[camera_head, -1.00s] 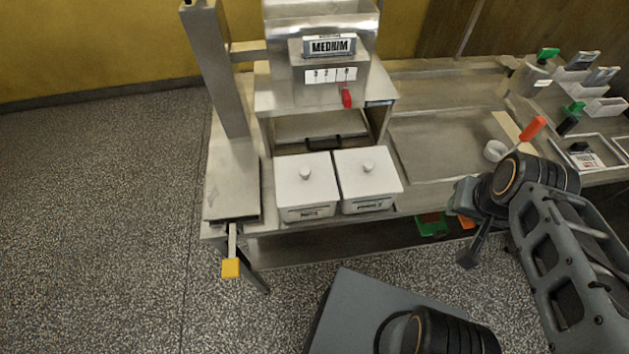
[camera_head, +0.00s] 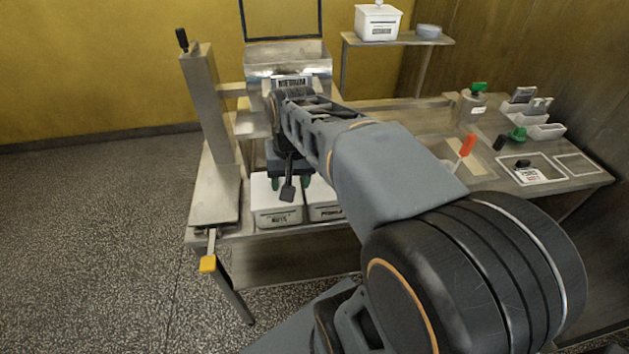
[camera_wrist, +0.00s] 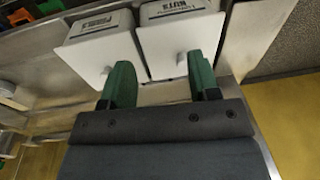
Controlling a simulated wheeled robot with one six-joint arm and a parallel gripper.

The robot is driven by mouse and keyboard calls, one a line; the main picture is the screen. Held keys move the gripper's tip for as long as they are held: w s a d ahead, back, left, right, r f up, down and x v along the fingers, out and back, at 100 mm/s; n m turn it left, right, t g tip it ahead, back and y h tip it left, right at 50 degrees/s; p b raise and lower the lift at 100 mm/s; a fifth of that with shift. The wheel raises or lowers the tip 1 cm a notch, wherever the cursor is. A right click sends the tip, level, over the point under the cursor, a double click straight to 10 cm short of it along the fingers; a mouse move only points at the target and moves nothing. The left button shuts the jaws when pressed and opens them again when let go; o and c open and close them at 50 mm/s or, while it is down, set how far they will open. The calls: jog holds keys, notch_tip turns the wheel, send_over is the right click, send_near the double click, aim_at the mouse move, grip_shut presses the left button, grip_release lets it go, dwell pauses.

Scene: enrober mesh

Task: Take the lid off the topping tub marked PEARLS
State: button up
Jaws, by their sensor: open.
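The PEARLS tub (camera_head: 325,211) is a white box with a flat white lid, partly hidden by my arm in the head view. In the wrist view the PEARLS tub (camera_wrist: 97,24) is at left, its lid (camera_wrist: 88,58) on, with a round knob. The similar NUTS tub (camera_head: 277,213) stands beside it, lidded, and shows in the wrist view (camera_wrist: 176,12) at right. My gripper (camera_head: 290,183) is open and empty over the tubs. In the wrist view its green fingers (camera_wrist: 162,75) straddle the picture of the NUTS knob; the left finger is just right of the PEARLS knob.
The steel machine marked MEDIUM (camera_head: 290,62) stands behind the tubs. A steel column (camera_head: 213,115) and a yellow-ended lever (camera_head: 208,263) are at left. A white lidded tub (camera_head: 377,22) sits on the rear shelf. A green-topped container (camera_head: 471,107) and small trays stand at right.

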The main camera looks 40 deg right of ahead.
jog(key=w+d+r+m+g+y+p, duration=0.1)
jog(key=w+d+r+m+g+y, duration=0.1)
jog(key=d+m, duration=0.45)
jog(key=w+d+r+m+g+y+p, duration=0.1)
jog(key=w+d+r+m+y+p, duration=0.15)
jog(key=d, duration=0.75)
jog(key=shift+h, duration=0.25)
jog(key=b+x, duration=0.1)
jog(key=x, duration=0.6)
jog(key=shift+d, duration=0.1)
jog(key=shift+d+x, duration=0.2)
jog(key=shift+x, duration=1.15)
jog(key=shift+d+x, duration=0.2)
jog(key=shift+x, duration=1.1)
jog(key=shift+s+f, duration=0.1)
jog(key=shift+f, duration=0.05)
jog(key=shift+c, duration=0.5)
jog(key=c, duration=0.9)
